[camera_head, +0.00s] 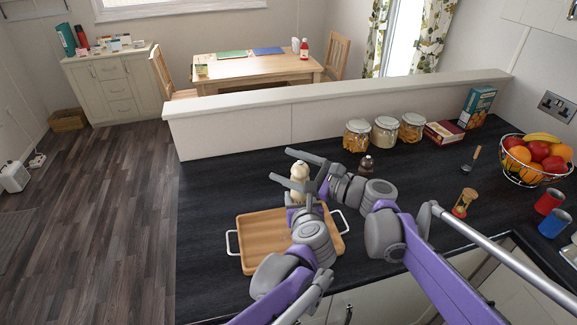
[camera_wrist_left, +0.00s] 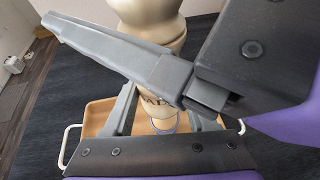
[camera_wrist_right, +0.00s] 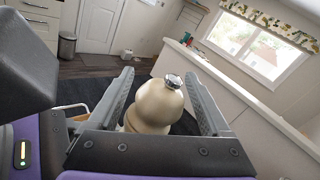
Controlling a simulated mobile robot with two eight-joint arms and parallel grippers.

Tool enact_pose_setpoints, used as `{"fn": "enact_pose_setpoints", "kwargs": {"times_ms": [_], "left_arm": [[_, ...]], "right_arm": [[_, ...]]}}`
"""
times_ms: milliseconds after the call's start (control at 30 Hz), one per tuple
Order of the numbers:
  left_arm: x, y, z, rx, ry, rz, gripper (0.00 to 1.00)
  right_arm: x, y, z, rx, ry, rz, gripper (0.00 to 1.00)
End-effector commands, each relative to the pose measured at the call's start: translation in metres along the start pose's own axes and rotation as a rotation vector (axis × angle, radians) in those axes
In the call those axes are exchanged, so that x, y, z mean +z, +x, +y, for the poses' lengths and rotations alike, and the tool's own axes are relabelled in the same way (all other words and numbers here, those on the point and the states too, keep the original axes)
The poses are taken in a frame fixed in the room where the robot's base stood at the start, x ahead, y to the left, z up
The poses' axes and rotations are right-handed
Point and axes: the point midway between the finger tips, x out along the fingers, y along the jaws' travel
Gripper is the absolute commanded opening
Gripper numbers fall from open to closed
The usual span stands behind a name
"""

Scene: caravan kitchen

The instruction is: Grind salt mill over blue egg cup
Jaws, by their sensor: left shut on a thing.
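The cream salt mill (camera_head: 299,172) stands upright above the wooden tray (camera_head: 254,262). My left gripper (camera_head: 294,186) is shut on its body; the left wrist view shows dark lettering low on the mill (camera_wrist_left: 147,100). My right gripper (camera_head: 309,172) is at the mill's top. In the right wrist view its open fingers stand either side of the mill's round head (camera_wrist_right: 158,105), which has a silver knob, with gaps visible. A thin blue rim (camera_wrist_left: 166,128) shows below the mill in the left wrist view, perhaps the blue egg cup, mostly hidden. My arms cover that spot in the head view.
A dark mill (camera_head: 366,164) stands just right of my right gripper. A raised ledge (camera_head: 330,97) runs behind the worktop.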

Motion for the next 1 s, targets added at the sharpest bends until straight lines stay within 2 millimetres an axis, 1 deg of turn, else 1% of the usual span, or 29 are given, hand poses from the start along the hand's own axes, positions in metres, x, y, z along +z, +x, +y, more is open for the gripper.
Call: {"fn": "enact_pose_setpoints", "kwargs": {"times_ms": [267,367,467,700,800,900,1000], "left_arm": [[0.0,0.0,0.0,0.0,0.0,0.0,0.04],[0.0,0.0,0.0,0.0,0.0,0.0,0.04],[0.0,0.0,0.0,0.0,0.0,0.0,0.04],[0.0,0.0,0.0,0.0,0.0,0.0,0.04],[0.0,0.0,0.0,0.0,0.001,0.0,0.04],[0.0,0.0,0.0,0.0,0.0,0.0,0.04],[0.0,0.0,0.0,0.0,0.0,0.0,0.04]], "right_arm": [[0.0,-0.001,0.0,0.001,0.0,0.0,0.82],[0.0,-0.007,0.0,0.0,0.0,0.0,0.82],[0.0,-0.022,-0.001,-0.002,0.0,0.001,0.82],[-0.001,-0.074,-0.001,-0.003,0.0,0.002,0.82],[0.0,-0.093,-0.001,-0.002,0.0,0.002,0.82],[-0.001,-0.107,-0.001,-0.002,0.0,0.001,0.82],[0.0,-0.116,0.0,0.0,0.0,0.0,0.82]]}}
